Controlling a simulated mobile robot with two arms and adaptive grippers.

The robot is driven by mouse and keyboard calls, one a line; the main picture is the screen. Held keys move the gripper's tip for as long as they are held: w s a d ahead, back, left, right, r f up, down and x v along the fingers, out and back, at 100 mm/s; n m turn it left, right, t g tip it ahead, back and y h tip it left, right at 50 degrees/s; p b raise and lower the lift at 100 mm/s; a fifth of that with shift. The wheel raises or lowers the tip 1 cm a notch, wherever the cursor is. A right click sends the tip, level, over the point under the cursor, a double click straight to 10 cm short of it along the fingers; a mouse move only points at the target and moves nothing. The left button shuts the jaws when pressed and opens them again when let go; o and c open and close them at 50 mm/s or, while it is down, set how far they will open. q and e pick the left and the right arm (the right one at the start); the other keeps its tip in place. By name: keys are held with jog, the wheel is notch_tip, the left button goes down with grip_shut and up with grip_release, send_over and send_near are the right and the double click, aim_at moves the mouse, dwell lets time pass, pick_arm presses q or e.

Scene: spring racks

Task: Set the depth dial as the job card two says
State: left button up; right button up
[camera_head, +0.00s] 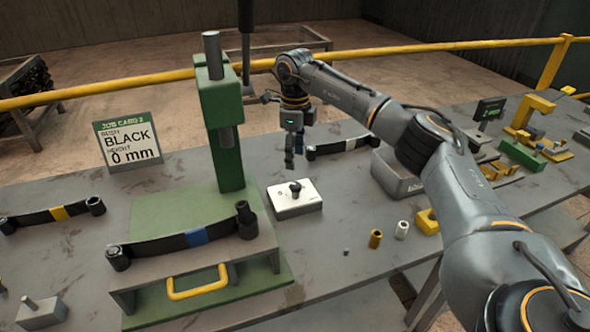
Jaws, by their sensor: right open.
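The job card two (128,145) stands upright at the back left of the bench. It reads "BUSH BLACK, HEIGHT 0 mm". What seems to be the depth dial (306,200) is a white box with a black knob (295,187) on top, right of the green press. Its markings are too small to read. My right gripper (294,161) points down above the box, a little behind the knob in the picture, and seems apart from it. It is open, with nothing seen between its fingers. My left gripper is not in view.
A green press (223,130) stands left of the dial. A leaf spring with a blue band (195,237) lies on a stand with a yellow handle (197,284). Gold (376,239) and white (402,230) bushes stand to the right.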

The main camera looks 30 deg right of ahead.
jog(key=shift+r, duration=1.5)
